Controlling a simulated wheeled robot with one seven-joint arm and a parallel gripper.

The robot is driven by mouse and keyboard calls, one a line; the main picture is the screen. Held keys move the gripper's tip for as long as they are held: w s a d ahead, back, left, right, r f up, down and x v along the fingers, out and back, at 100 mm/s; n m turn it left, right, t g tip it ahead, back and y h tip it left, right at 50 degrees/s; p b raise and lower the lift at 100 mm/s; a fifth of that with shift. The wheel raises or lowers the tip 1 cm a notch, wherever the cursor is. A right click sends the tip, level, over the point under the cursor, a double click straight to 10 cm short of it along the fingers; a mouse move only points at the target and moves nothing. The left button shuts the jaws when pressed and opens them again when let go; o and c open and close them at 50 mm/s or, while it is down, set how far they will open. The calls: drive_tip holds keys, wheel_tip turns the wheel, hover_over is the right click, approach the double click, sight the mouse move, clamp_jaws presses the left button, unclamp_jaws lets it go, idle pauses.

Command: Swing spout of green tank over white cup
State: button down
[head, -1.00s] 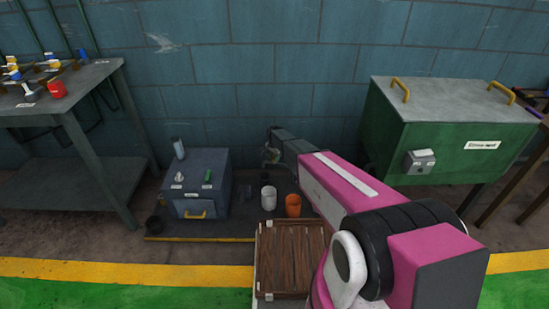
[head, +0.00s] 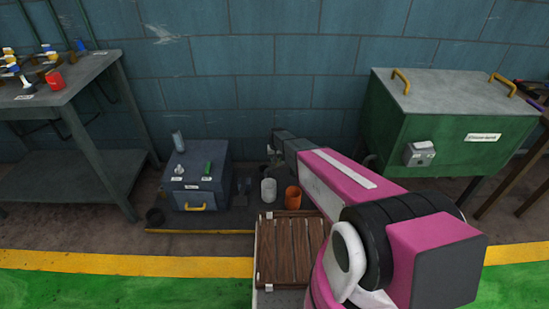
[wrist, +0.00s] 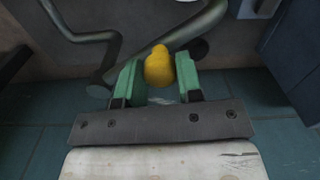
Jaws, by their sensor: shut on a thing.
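The white cup (head: 268,190) stands upright on the low dark platform by the wall, left of an orange cup (head: 292,198). My gripper (wrist: 159,76) has green fingers on both sides of a yellow knob (wrist: 159,66) and is shut on it. A bent grey pipe (wrist: 100,62) runs behind the fingers in the wrist view; how the knob joins it is unclear. In the head view my pink arm ends behind the cups, near the wall, and its fingertips are mostly hidden.
A grey box (head: 196,180) with a yellow handle stands left of the cups. A wooden crate (head: 291,250) is in front of them. A grey workbench (head: 70,80) is at the left. The tiled wall (head: 250,60) closes the back.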

drive_tip(key=shift+s+d+n, duration=0.5)
drive_tip(key=shift+s+n, duration=0.25)
drive_tip(key=shift+n, duration=0.15)
drive_tip(key=c, duration=0.8)
unclamp_jaws()
wheel_tip(320, 180, up, 11)
drive_tip(key=shift+f, duration=0.1)
